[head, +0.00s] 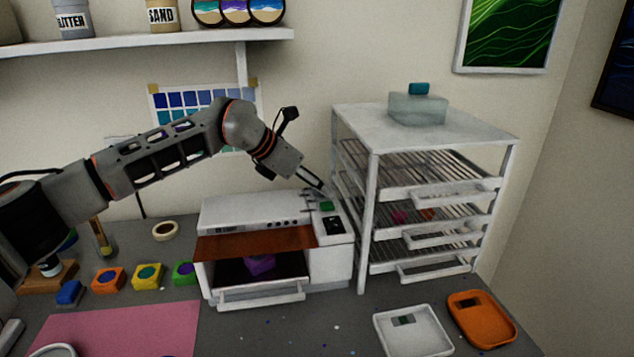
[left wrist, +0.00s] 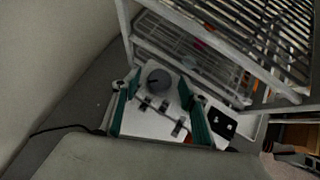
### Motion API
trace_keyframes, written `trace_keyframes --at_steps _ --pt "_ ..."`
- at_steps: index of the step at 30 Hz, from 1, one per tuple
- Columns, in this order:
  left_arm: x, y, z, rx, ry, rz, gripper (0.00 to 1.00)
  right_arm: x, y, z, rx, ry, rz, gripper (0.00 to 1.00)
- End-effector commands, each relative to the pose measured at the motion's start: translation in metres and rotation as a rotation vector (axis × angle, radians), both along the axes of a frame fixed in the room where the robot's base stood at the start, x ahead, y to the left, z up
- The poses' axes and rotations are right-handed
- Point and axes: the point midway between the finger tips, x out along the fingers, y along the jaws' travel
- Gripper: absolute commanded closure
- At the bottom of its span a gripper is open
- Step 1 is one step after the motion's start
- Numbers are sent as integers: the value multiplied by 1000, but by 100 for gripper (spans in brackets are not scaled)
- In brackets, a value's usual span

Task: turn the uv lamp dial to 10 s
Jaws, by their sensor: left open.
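The UV lamp (head: 220,213) is a white box with an orange see-through front shield, standing on the grey worktop. Its dial (left wrist: 158,80) is a dark grey round knob on the white top panel, seen in the left wrist view. My left gripper (head: 318,190) reaches down over the lamp's right end. In the left wrist view its teal-padded fingers (left wrist: 157,88) are open, one on each side of the dial. I cannot tell whether they touch it. The dial's setting cannot be read, and the fingers largely hide it in the head view. My right gripper is not in view.
A purple mould (head: 260,264) sits inside the lamp. A white wire rack (head: 367,200) stands close to the lamp's right. Coloured moulds (head: 148,276) line the worktop at left, beside a pink mat (head: 120,328). A white scale (head: 412,333) and an orange scale (head: 482,320) are front right.

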Motion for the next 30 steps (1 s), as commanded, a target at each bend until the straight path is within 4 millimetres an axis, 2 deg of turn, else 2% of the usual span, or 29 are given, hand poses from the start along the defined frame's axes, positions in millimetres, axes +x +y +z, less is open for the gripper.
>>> trace_keyframes --at_steps 8,9,13,23,30 --pt "1 -2 -2 1 1 0 56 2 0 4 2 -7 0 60" --pt "1 -2 -2 0 0 0 62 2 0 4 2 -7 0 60" --pt "1 -2 -2 0 0 0 95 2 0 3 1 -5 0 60" --pt "1 -1 -2 2 -2 18 94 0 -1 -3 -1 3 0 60" --pt "0 -3 -3 2 -5 114 94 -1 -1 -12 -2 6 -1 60"
